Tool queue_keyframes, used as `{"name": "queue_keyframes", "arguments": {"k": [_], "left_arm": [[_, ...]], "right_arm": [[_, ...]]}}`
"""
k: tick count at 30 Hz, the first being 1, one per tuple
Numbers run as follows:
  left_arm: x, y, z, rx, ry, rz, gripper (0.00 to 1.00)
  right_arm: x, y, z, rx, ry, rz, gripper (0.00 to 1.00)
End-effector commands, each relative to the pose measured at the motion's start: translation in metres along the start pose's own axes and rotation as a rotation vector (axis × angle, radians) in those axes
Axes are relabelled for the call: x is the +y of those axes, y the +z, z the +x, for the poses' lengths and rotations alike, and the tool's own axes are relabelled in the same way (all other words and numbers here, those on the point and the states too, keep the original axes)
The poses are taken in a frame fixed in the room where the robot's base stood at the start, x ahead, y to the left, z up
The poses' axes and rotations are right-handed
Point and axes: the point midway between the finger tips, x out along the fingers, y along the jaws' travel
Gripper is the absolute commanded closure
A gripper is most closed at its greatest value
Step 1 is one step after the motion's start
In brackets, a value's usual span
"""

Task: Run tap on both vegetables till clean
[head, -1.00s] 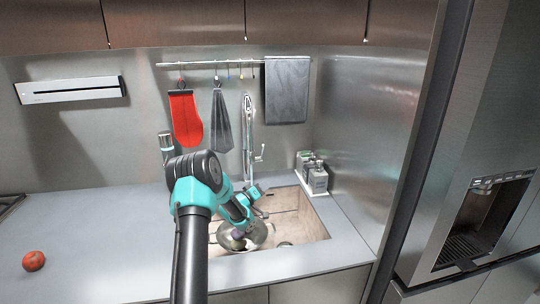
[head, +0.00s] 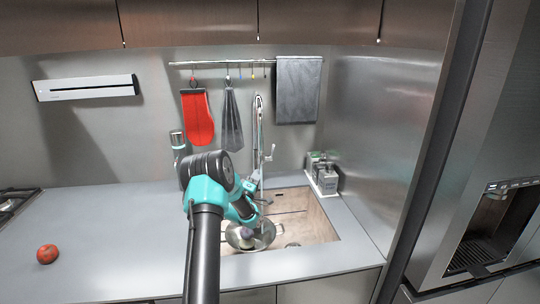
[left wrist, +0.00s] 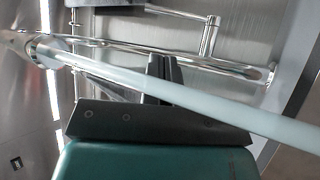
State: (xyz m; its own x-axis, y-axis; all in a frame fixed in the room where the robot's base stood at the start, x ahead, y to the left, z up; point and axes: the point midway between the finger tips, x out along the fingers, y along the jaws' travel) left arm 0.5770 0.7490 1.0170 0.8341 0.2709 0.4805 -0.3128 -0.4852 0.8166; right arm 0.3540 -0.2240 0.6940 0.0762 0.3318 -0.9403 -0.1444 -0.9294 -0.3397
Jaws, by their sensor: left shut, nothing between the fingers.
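A steel pot or bowl (head: 262,240) stands in the sink, with a small purplish thing (head: 247,232) showing in it; I cannot tell what it is. A red round vegetable, like a tomato (head: 47,254), lies on the counter at the far left. The tall tap (head: 258,125) stands behind the sink, its lever on the right. In the left wrist view a pale, smooth column like running water (left wrist: 190,98) leaves the spout (left wrist: 45,50). My left gripper (head: 258,190) is near the tap base, partly hidden by my arm; its dark fingers (left wrist: 160,72) are shut and empty.
The sink (head: 318,225) is free at its right side. Bottles in a caddy (head: 325,178) stand at its back right corner. A flask (head: 179,145) stands behind my arm. Cloths (head: 298,90) and a red mitt (head: 197,118) hang from a rail. The left counter is mostly clear.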

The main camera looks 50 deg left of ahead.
Motion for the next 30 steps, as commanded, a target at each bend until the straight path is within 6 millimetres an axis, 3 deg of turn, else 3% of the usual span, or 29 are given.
{"name": "queue_keyframes", "arguments": {"k": [18, 24, 30], "left_arm": [[0.0, 0.001, 0.1, -0.001, 0.001, 0.001, 1.0], [0.0, 0.001, 0.117, -0.001, 0.001, 0.0, 1.0], [0.0, 0.001, 0.121, -0.001, -0.001, 0.0, 1.0]], "right_arm": [[0.0, 0.0, 0.0, 0.0, 0.0, 0.0, 0.57], [0.0, 0.0, 0.0, 0.0, 0.0, 0.0, 0.57], [0.0, 0.0, 0.0, 0.0, 0.0, 0.0, 0.57]]}}
